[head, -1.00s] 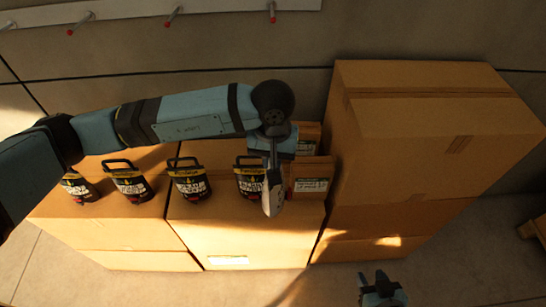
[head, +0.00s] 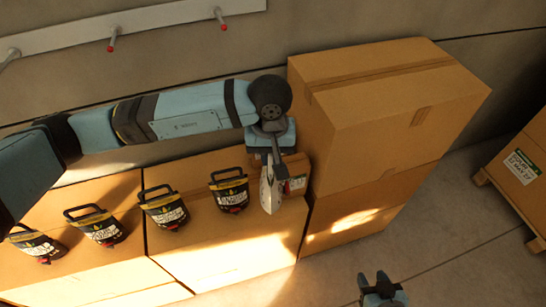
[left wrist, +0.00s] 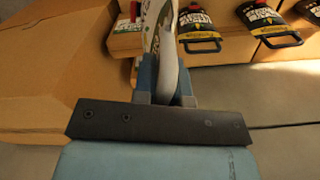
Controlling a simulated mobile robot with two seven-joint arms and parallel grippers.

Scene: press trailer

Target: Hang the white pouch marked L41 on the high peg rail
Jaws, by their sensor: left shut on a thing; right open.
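My left gripper (head: 270,185) is shut on a white pouch (left wrist: 152,14), which is seen nearly edge-on. In the left wrist view the pouch shows some green print beside the finger; the L41 mark cannot be read. In the head view the gripper points down in front of the cartons, and only a thin pale strip shows there. The high peg rail (head: 60,38) is a white board on the wall at the top left, with red-tipped pegs (head: 111,46). My right gripper (head: 381,289) is open and empty at the bottom edge, over the floor.
Several black handled containers (head: 163,207) stand in a row on low cartons (head: 225,255). A small labelled box (head: 297,184) is beside my left gripper. A tall carton stack (head: 390,110) stands right of it. A labelled crate (head: 530,165) is at the far right; floor between is clear.

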